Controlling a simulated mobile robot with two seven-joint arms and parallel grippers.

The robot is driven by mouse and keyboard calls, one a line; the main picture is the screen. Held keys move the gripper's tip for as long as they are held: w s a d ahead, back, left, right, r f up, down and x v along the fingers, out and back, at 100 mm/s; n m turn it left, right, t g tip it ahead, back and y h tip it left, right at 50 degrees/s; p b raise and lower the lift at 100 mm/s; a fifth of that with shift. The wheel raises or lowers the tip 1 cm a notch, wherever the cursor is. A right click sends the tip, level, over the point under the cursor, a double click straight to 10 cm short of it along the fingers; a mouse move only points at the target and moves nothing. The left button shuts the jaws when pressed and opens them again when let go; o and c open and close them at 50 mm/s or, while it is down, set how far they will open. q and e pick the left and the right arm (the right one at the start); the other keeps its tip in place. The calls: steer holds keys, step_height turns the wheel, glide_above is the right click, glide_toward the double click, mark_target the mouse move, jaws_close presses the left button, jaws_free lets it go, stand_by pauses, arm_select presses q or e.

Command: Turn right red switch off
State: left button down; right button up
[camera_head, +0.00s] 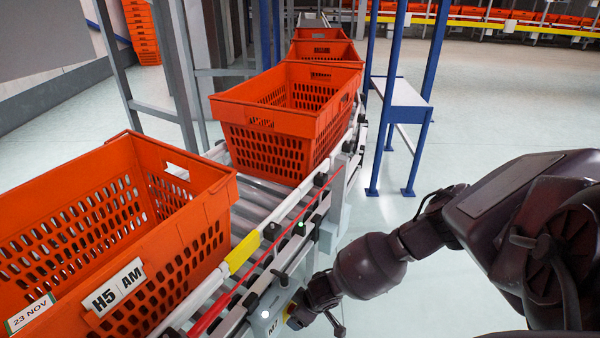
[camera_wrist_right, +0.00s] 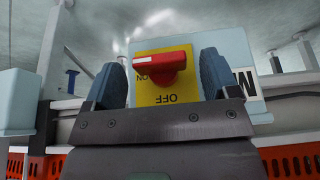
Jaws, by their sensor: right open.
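The red switch (camera_wrist_right: 165,66) is a horizontal handle on a yellow plate (camera_wrist_right: 178,96) in the right wrist view. The plate's lettering appears upside down; OFF is below the handle, and ON is at its left end, where a white mark on the handle lies. My right gripper (camera_wrist_right: 162,80) is open, with one blue-grey finger on each side of the handle and a gap on both sides. In the head view my right gripper (camera_head: 300,311) is at the side of the conveyor; the switch cannot be made out there. My left gripper is not in view.
An orange tote (camera_head: 195,238) labelled H5 AM sits at the near left on the conveyor. Another orange tote (camera_head: 262,124) stands further along, with more behind it. A grey-topped blue stand (camera_head: 405,93) is beyond my right arm.

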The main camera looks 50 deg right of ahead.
steer(key=c, duration=0.9)
